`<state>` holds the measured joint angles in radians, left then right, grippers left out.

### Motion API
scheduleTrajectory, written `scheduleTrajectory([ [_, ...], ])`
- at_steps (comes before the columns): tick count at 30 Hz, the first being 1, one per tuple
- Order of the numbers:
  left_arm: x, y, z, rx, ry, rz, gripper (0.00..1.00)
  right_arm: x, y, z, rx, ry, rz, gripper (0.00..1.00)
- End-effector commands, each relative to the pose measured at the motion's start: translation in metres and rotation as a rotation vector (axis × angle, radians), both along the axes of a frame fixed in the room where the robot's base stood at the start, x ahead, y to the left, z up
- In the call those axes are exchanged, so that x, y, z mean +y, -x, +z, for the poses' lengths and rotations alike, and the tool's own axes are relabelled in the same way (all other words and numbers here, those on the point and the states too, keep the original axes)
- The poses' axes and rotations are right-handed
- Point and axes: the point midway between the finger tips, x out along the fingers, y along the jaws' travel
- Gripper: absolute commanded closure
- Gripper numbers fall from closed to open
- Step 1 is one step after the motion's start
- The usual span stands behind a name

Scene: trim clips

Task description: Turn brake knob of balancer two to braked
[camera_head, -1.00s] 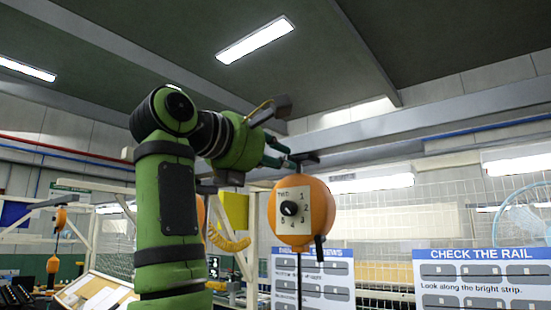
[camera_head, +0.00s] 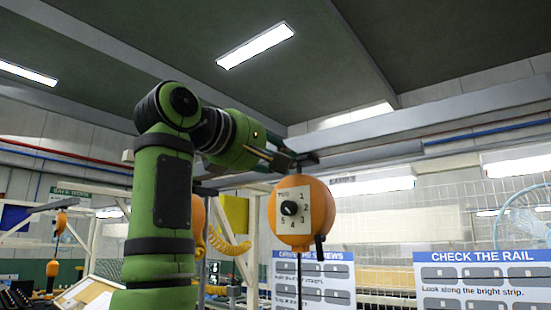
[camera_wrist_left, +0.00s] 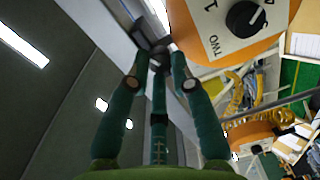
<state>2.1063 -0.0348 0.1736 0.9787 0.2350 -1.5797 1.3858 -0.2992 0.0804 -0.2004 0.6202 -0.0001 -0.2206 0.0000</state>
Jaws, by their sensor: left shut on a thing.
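Balancer two is an orange ball-shaped housing (camera_head: 321,205) right of centre in the head view, and it also shows in the wrist view (camera_wrist_left: 279,42). Its cream plate reads TWO with numbers around a black dial knob (camera_head: 289,208), which also shows in the wrist view (camera_wrist_left: 246,18). A dark lever (camera_head: 320,248) hangs at its lower right. My left gripper (camera_wrist_left: 160,58) is beside the top of the housing, its green fingers closed on a dark grey piece (camera_wrist_left: 150,32) there. The fingertips are partly hidden in the head view. My right gripper is out of view.
Instruction boards, one headed CHECK THE RAIL (camera_head: 482,257), stand below and right. Another orange balancer (camera_head: 198,225) with a yellow coiled hose (camera_head: 228,244) is behind my left arm. A grey overhead beam (camera_head: 440,120) crosses above. Mesh fencing stands behind.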

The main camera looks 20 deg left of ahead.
Motion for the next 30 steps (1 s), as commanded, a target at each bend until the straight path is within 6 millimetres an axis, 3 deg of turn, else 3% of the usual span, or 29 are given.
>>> scheduleTrajectory([
  [15,-0.0007,0.0014,0.0037,-0.134,-0.339,0.002,1.0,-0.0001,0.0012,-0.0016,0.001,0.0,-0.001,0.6],
  [30,-0.0009,0.0016,0.0041,-0.162,-0.412,0.002,1.0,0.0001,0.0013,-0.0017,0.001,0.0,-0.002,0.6],
])
